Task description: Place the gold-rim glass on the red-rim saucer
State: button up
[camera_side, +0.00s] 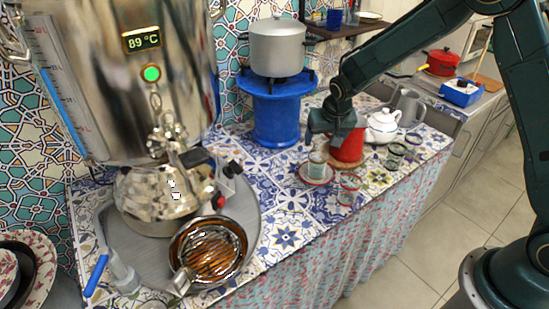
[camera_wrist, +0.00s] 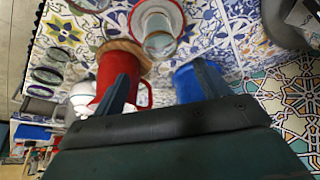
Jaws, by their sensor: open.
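The gold-rim glass (camera_side: 317,158), a small clear glass, stands upright on the red-rim saucer (camera_side: 302,176), a white dish with a red edge. In the wrist view the glass (camera_wrist: 160,43) rests inside the saucer (camera_wrist: 178,12), and its rim colour is hard to tell. My gripper (camera_side: 322,141) is just above the glass in the side view, fingers pointing down. In the wrist view its two fingers (camera_wrist: 165,70) are spread apart with nothing between them, and the glass shows beyond the tips.
A red pot (camera_side: 348,146) on a wooden coaster stands close behind my gripper. The blue stove (camera_side: 277,115) is behind, the samovar (camera_side: 120,80) left.

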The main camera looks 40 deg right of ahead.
jog(key=shift+r, duration=0.15)
jog(key=s+r+n+y, duration=0.1)
jog(key=s+r+n, duration=0.1)
jog(key=s+r, duration=1.25)
jog(key=s+r+n, duration=0.1)
jog(key=s+r, duration=0.2)
jog(key=s, duration=0.6)
jog(key=s+a+r+n+t+y, duration=0.1)
jog(key=s+r+n, duration=0.1)
jog(key=s, duration=0.7)
jog(key=shift+s+a+r+n+t, duration=0.25)
jog(key=shift+a+r+n+t, duration=0.05)
jog(key=shift+r, duration=0.3)
